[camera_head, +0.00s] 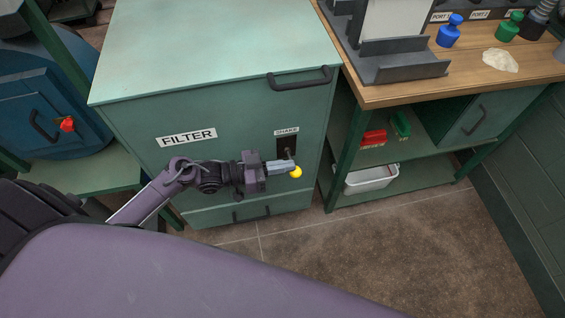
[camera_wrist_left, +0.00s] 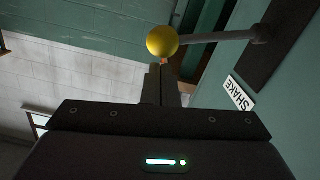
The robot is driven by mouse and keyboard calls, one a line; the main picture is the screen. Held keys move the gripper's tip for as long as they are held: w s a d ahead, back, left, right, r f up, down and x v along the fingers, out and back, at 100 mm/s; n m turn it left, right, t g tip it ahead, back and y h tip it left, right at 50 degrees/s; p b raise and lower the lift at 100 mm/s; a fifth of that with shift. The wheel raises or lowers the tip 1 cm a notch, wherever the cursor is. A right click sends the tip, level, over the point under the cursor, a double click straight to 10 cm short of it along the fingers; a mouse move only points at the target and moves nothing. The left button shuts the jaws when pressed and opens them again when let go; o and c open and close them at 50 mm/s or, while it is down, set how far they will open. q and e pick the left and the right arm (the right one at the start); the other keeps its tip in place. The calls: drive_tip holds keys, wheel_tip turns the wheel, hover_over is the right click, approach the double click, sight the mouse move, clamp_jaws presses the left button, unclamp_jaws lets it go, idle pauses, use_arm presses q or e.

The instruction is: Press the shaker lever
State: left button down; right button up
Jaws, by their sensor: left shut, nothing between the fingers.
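The shaker lever has a yellow ball knob (camera_head: 296,172) on a grey rod that comes out of a dark slot under the SHAKE label (camera_head: 287,131) on the front of the green filter cabinet (camera_head: 215,130). My left gripper (camera_head: 293,166) is shut and empty, with its fingertips at the knob. In the left wrist view the knob (camera_wrist_left: 162,41) sits just beyond the tips of the closed fingers (camera_wrist_left: 160,72). I cannot tell whether they touch it. The rod runs right from the knob to the dark plate. My right gripper is not in view.
A wooden bench (camera_head: 400,93) with blue and green stoppers stands right of the cabinet. The floor in front is clear.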

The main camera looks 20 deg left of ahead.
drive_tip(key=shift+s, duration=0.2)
use_arm(q)
drive_tip(key=shift+s+f, duration=0.1)
drive_tip(key=shift+f, duration=0.05)
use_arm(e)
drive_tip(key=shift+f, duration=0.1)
use_arm(q)
drive_tip(key=shift+s+d+f+m+b, duration=0.15)
drive_tip(key=shift+s+f+m+b, duration=0.05)
drive_tip(key=shift+f+m+b, duration=0.2)
drive_tip(key=shift+s+d+f+m+b, duration=0.15)
drive_tip(key=shift+s+f+m+b, duration=0.1)
drive_tip(key=shift+f+m, duration=0.2)
wheel_tip(320, 180, down, 7)
drive_tip(key=m+b, duration=0.5)
drive_tip(key=shift+s+d+m+b, duration=0.3)
drive_tip(key=shift+s+m+b, duration=0.05)
drive_tip(key=shift+s+b, duration=0.1)
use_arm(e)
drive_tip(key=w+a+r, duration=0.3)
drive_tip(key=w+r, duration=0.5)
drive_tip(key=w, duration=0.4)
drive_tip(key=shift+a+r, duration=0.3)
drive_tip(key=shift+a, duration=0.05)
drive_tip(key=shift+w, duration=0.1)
